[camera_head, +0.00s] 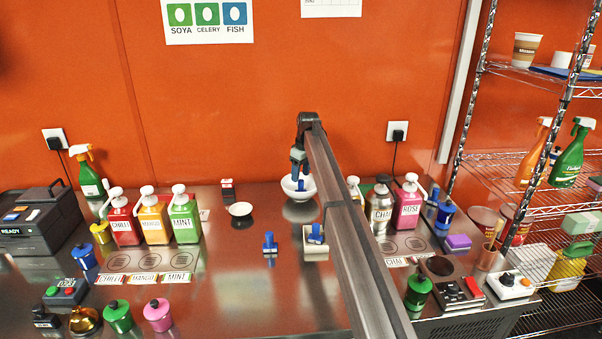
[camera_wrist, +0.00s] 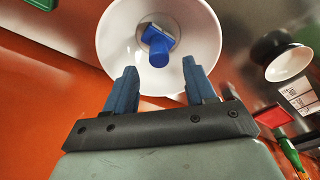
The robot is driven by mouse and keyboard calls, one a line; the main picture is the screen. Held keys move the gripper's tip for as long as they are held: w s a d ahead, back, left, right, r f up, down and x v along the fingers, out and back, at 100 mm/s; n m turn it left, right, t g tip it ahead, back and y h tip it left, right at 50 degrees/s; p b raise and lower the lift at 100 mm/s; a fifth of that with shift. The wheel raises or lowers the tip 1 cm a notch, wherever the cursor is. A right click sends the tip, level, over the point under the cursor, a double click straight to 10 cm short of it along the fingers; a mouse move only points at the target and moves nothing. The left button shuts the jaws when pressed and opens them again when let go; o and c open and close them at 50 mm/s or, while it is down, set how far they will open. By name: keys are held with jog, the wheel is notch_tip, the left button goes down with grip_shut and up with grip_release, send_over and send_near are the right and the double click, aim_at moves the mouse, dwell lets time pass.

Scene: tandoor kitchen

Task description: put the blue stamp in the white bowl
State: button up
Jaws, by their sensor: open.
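The white bowl (camera_head: 311,187) stands on the counter near the back wall, and in the wrist view (camera_wrist: 112,38) I look down into it. A blue stamp (camera_wrist: 159,50) with a pale base lies inside the bowl, on its floor; it shows small in the head view (camera_head: 300,184). My gripper (camera_head: 299,174) is above the bowl, with its blue fingers (camera_wrist: 160,70) apart and nothing between them. The arm hides part of the bowl's surroundings in the head view.
Another blue stamp (camera_head: 269,244) stands on the counter, and one more (camera_head: 315,234) is on a beige block (camera_head: 314,253). A small black-and-white bowl (camera_head: 240,212) is left of the white bowl. Pump bottles (camera_head: 184,219) stand farther left. The front middle counter is clear.

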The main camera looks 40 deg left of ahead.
aim_at(301, 180)
dwell(0.3)
notch_tip(301, 180, up, 7)
dwell(0.5)
dwell(0.4)
